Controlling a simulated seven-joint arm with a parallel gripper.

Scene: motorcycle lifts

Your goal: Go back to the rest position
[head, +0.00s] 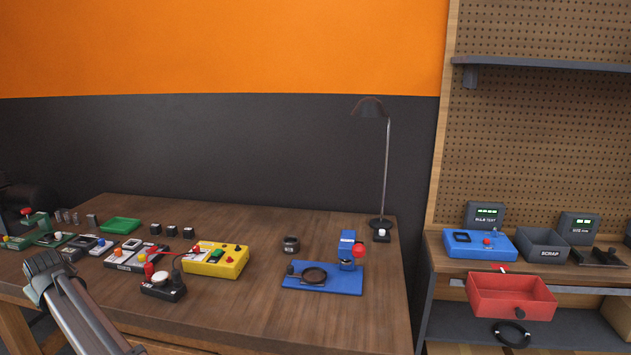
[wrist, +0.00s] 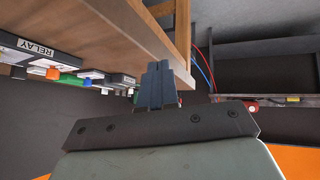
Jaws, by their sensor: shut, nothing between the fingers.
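My gripper (wrist: 158,72) shows in the wrist view with its two dark fingers together and nothing between them. It is beside the wooden workbench edge, which appears at the top of that tilted view. In the head view my grey arm reaches up from the bottom left, with its end over the bench's front left edge. I cannot make out the fingers there.
The wooden workbench (head: 215,315) holds a yellow box (head: 215,260), a black socket block (head: 163,286), a blue plate (head: 322,279), a lamp (head: 387,165) and several small devices at left. A red bin (head: 511,297) and grey scrap bin (head: 542,249) are at right. The front middle of the bench is clear.

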